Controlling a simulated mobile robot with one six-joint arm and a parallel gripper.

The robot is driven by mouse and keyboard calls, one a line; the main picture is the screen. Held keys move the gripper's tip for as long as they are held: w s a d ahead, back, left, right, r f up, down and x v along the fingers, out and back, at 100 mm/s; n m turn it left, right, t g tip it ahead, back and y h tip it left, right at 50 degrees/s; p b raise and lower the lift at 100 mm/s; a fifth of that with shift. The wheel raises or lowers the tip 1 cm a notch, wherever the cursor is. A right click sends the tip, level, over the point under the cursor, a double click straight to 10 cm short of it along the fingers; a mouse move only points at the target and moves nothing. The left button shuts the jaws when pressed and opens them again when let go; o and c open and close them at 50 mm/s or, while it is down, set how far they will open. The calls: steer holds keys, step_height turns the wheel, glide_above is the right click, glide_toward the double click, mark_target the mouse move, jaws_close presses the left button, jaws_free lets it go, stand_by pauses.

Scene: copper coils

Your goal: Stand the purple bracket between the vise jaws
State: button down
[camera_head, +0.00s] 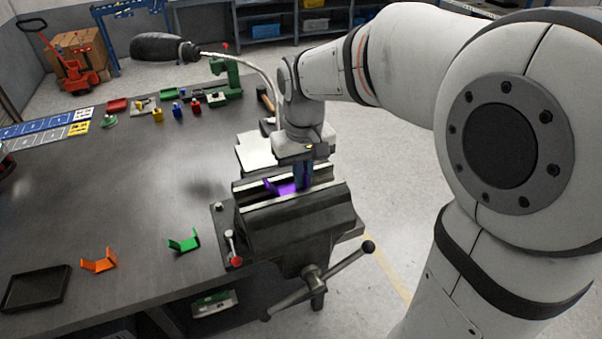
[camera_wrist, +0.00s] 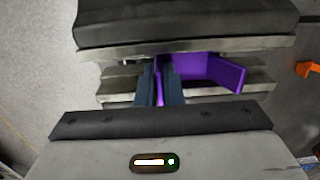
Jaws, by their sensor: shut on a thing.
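The purple bracket (camera_head: 283,188) is between the jaws of the grey vise (camera_head: 300,222) at the table's right edge. In the wrist view the purple bracket (camera_wrist: 222,70) has one flange between my fingers and another angled plate reaching right, above the jaw gap. My gripper (camera_head: 303,175) points down over the vise and is shut on the bracket; its dark fingers also show in the wrist view (camera_wrist: 162,88). The metal vise jaws (camera_wrist: 255,88) lie on both sides of the bracket. The bracket's lower edge is hidden, so I cannot tell whether it touches the vise bottom.
An orange bracket (camera_head: 98,262) and a green bracket (camera_head: 184,242) lie at the table front beside a black tray (camera_head: 36,288). The vise handle (camera_head: 325,280) sticks out in front. A bent-neck lamp (camera_head: 165,47) rises behind. The middle of the table is clear.

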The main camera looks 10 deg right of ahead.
steer(key=c, duration=1.5)
jaws_free()
steer(key=shift+r, duration=0.1)
steer(key=shift+r+p, duration=3.1)
steer(key=shift+r, duration=0.85)
steer(key=s+d+f+m+t+b, duration=0.1)
steer(key=s+d+f+b, duration=0.1)
steer(key=s+d, duration=0.2)
steer(key=s+d+f+m+t+b, duration=0.2)
steer(key=s+d, duration=0.3)
steer(key=s, duration=0.4)
steer(key=shift+s+f, duration=0.25)
steer(key=shift+f, duration=0.5)
